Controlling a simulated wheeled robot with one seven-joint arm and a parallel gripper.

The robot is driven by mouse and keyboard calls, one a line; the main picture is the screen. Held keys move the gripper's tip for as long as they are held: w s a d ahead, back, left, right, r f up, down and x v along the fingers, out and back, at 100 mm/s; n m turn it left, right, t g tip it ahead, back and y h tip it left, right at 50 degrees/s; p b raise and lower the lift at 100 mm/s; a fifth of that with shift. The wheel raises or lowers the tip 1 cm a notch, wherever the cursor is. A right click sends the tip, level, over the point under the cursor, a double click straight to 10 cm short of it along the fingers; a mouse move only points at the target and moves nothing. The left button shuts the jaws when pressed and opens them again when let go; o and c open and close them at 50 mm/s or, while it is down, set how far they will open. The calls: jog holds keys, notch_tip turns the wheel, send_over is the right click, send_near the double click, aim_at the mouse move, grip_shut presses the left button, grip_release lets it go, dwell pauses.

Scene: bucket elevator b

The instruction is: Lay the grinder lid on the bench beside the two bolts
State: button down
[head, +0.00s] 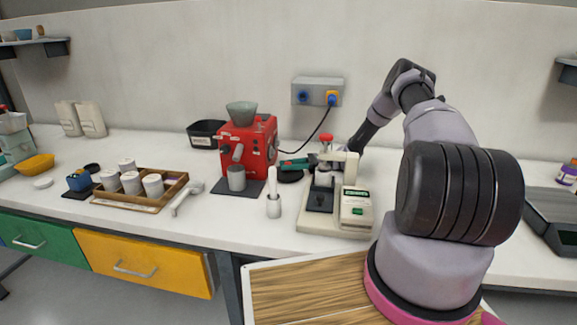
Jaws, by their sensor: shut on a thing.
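My gripper (357,146) reaches down at the back of the bench, behind the beige machine with a red knob (357,192). Its fingertips are mostly hidden there. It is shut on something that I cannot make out. The red machine with a grey-green bowl on top (236,152) stands to the left, with a black disc (290,177) and a green-handled thing (294,163) between the two machines. I cannot tell which thing is the grinder lid. I cannot pick out the two bolts on the bench (200,228).
A wooden tray of white jars (128,206) and a white scoop (187,198) lie left. A black cable runs to the wall socket box (318,91). Clear bench shows along the front left.

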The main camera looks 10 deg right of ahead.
jog(key=shift+f, duration=0.25)
jog(key=c, duration=0.6)
grip_release()
jog(key=shift+s+f, duration=0.15)
jog(key=shift+f, duration=0.1)
jog(key=shift+r, duration=0.35)
jog(key=d, duration=1.2)
jog(key=shift+r, duration=0.2)
jog(key=shift+d, duration=0.15)
